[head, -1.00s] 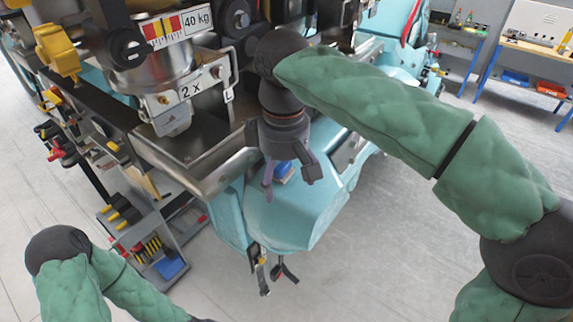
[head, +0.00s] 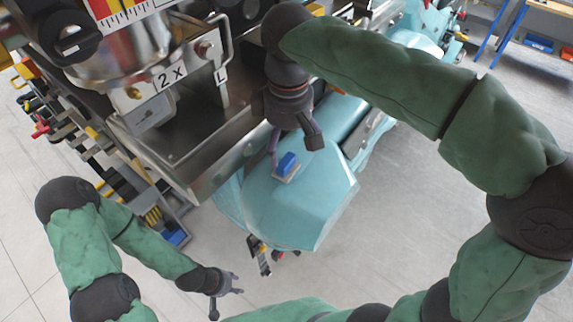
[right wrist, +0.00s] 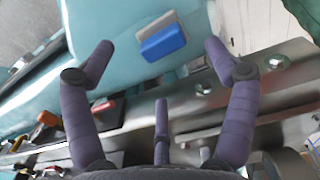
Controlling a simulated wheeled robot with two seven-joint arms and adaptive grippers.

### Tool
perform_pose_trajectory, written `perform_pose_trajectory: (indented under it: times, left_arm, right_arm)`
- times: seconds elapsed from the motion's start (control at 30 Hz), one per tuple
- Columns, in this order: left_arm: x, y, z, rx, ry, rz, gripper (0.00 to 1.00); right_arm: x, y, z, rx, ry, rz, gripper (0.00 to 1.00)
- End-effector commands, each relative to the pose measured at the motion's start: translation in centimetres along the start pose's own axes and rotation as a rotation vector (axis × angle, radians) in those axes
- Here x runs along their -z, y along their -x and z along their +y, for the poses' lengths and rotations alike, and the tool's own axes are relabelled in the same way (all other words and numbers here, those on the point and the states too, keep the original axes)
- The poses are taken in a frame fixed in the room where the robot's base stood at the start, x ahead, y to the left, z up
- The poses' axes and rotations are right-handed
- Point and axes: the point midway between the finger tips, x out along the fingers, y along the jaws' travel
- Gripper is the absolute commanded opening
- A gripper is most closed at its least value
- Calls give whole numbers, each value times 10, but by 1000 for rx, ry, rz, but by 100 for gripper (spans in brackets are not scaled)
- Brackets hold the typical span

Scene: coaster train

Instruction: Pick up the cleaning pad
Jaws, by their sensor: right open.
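The cleaning pad (head: 287,164) is a small blue block on a pale beige base. It lies on the sloped teal nose panel (head: 300,205) of the coaster train. My right gripper (head: 294,152) is above the pad with its fingers spread. In the right wrist view the pad (right wrist: 162,42) shows between the spread fingertips of my right gripper (right wrist: 158,47), with clear gaps on both sides and nothing held. My left gripper (head: 226,302) is low, below the train's front, with its fingers apart and empty.
A metal tray edge (head: 205,190) and machinery with a "2 x" label (head: 171,77) stand left of the teal nose. A tool shelf (head: 160,215) is at the lower left. Blue-legged workbenches (head: 540,12) stand at the back right. The grey floor on the right is clear.

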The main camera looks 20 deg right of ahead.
Motion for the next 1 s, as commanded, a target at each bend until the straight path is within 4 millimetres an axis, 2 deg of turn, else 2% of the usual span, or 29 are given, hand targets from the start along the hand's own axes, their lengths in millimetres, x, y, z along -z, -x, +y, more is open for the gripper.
perform_pose_trajectory:
  times: [0.27, 0.57, 0.87, 0.97, 1.0]
  left_arm:
    - [1, -1, 0, 0, 0, 2, 40]
    - [1, 0, 0, 0, 0, 2, 40]
    - [1, 0, 0, 0, 0, 2, 40]
    - [1, 0, 0, 0, 0, 2, 40]
    - [1, 0, 0, 0, 0, 2, 40]
  right_arm:
    - [-2, -20, -2, 1, 0, -3, 86]
    - [-6, -58, -7, 1, 0, -2, 86]
    - [-6, -63, -7, 0, 0, 0, 86]
    - [-6, -63, -7, 0, 0, 0, 64]
    - [-6, -63, -7, 0, 0, 0, 52]
